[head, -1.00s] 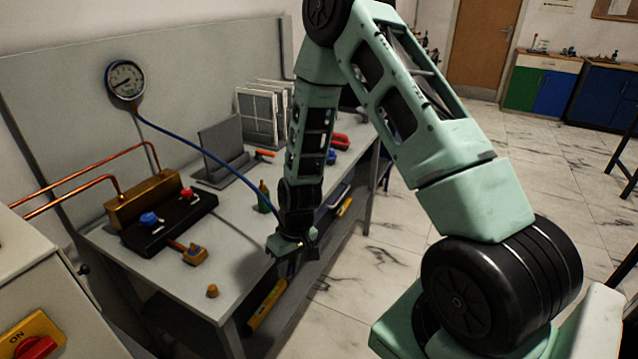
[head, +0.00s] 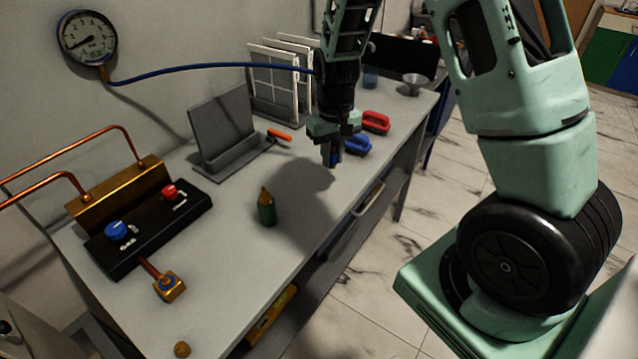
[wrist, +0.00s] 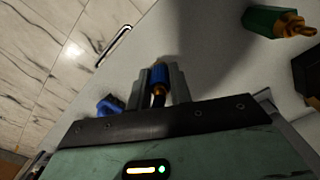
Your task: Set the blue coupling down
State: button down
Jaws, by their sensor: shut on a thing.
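The blue coupling (wrist: 158,73) is between the two fingers of my gripper (wrist: 160,86) in the wrist view, with a brass-coloured part below it. In the head view my gripper (head: 333,158) points down over the bench's right part, and only a little of the blue coupling (head: 336,160) shows. My gripper is shut on it. It appears held above the bench top (head: 225,290), with a shadow to the left. A blue hose (head: 200,70) runs from the gauge (head: 88,38) and passes out of sight at my wrist.
A green fitting with a brass top (head: 266,209) stands left of my gripper. A blue-handled item (head: 357,145) and a red one (head: 376,122) lie just beyond it. A black valve block (head: 150,228) and a grey stand (head: 222,130) are farther left. The bench's front middle is clear.

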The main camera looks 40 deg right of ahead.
aim_at(330, 194)
jog(key=shift+w+d+f, duration=0.1)
jog(key=shift+w+f, duration=0.05)
jog(key=shift+f, duration=0.2)
notch_tip(330, 194, down, 9)
jog(key=shift+r+p, duration=0.1)
jog(key=shift+p, duration=0.4)
jog(key=c, duration=1.3)
grip_release()
jog(key=shift+o, duration=0.2)
